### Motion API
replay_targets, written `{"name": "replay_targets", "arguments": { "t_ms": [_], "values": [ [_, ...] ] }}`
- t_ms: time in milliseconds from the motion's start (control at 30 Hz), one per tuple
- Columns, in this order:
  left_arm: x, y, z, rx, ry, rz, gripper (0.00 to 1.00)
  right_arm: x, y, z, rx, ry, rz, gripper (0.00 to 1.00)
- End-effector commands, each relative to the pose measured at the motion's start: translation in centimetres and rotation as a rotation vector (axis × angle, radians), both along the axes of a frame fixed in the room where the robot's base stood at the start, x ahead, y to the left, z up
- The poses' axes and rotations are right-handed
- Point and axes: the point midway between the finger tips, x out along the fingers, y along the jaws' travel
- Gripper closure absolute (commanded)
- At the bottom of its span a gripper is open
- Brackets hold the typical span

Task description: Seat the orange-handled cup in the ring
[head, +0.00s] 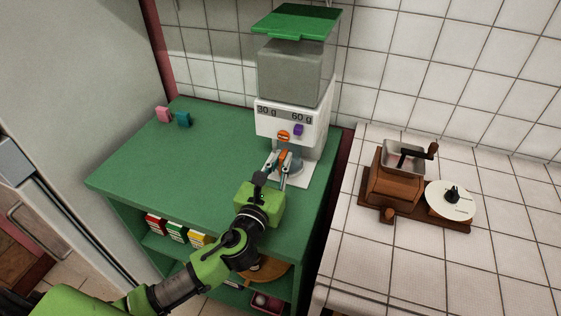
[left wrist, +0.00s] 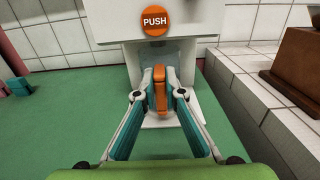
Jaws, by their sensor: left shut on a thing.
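The orange-handled cup shows its orange handle (left wrist: 160,88) upright between the fingers of my left gripper (left wrist: 160,96), which is shut on it. In the head view the handle (head: 284,156) and my left gripper (head: 280,166) are at the front of the white dispenser (head: 318,128). The cup's greyish body (head: 293,164) is beyond the handle, under the dispenser's overhang and above its white base. The ring is hidden, so I cannot tell whether the cup sits in it. My right gripper is not in view.
The dispenser has an orange PUSH button (left wrist: 156,20) and a purple knob (head: 298,130). It stands on a green shelf top (head: 200,155) with pink (head: 163,114) and teal (head: 183,119) blocks at the back left. A wooden grinder (head: 394,180) stands on the tiled counter at right.

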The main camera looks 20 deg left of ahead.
Motion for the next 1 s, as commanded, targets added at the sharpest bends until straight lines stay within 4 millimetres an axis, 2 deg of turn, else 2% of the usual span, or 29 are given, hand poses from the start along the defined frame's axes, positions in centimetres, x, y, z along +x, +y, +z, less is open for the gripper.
{"name": "replay_targets", "arguments": {
  "t_ms": [1000],
  "values": [
    [-0.03, -0.02, -0.76, 0.001, 0.000, -0.001, 1.00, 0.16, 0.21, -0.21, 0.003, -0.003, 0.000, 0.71]
  ]
}}
